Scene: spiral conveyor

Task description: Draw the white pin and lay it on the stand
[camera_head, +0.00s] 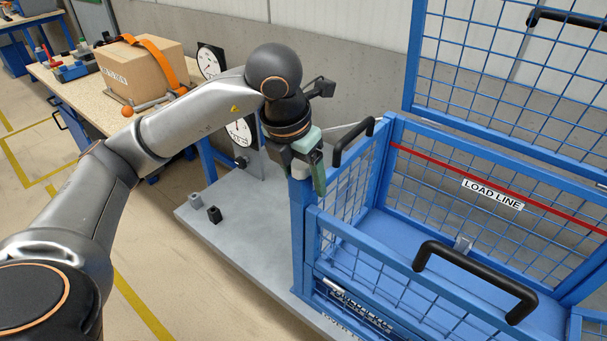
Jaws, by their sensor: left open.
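My left gripper (311,165) comes in from the left and hangs over the top of a blue corner post (302,225) of the mesh cage. Its green-tipped fingers are apart. A small white piece (299,169), probably the head of the white pin, shows at the post top, beside the fingers. I cannot tell whether a finger touches it, and most of it is hidden. My right gripper is out of view.
The blue mesh cage (400,200) has black handles (470,275), a red line and a "LOAD LINE" label (492,194). Dial gauges (240,132) stand behind my arm. A workbench with a strapped carton (140,68) is at the back left. The plate's middle is clear.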

